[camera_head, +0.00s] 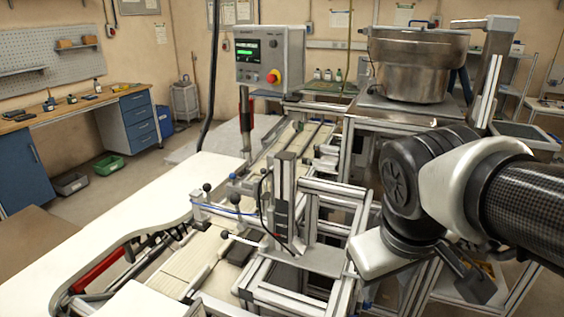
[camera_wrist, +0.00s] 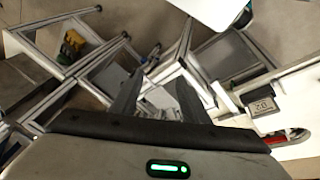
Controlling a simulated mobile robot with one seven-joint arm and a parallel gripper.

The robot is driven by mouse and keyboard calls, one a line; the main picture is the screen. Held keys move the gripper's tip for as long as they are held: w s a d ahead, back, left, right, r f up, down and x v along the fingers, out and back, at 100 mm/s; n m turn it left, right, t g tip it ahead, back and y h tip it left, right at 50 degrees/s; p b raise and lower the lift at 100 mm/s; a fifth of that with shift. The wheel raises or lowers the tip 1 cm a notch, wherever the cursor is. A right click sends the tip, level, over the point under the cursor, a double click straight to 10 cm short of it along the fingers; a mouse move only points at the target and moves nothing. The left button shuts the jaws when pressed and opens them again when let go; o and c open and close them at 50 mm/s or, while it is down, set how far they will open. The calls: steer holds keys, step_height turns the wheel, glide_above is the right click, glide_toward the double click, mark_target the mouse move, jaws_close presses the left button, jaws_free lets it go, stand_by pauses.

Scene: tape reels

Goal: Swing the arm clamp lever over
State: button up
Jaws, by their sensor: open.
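Several short levers with black ball knobs stand on the machine frame beside the conveyor in the head view. One is a pale lever (camera_head: 241,239) with its knob at its left end, low beside the upright metal post (camera_head: 284,200). Another knobbed lever (camera_head: 207,190) stands further left. I cannot tell which one is the arm clamp lever. My gripper (camera_wrist: 158,100) shows two dark fingers spread apart in the wrist view, with nothing between them. My arm is at the right in the head view, to the right of the levers and apart from them. I cannot make out the lever in the wrist view.
A control box (camera_head: 270,58) with a red button stands behind the conveyor. A large steel bowl (camera_head: 412,75) stands at the back right. Open aluminium framing (camera_head: 335,195) lies between my arm and the levers. A white worktop (camera_head: 110,215) spreads at the left.

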steer(key=w+a+f+n+h, duration=0.45)
steer(key=w+n, duration=0.25)
steer(key=n, duration=0.2)
steer(key=n+t+b, duration=0.2)
steer(key=n+t, duration=1.1)
steer(key=n, duration=0.6)
glide_toward(232, 203)
steer(key=p+x, duration=0.2)
steer(key=x, duration=0.9)
steer(key=shift+w+d, duration=0.1)
steer(key=shift+w, duration=0.2)
steer(key=shift+c, duration=0.5)
jaws_close()
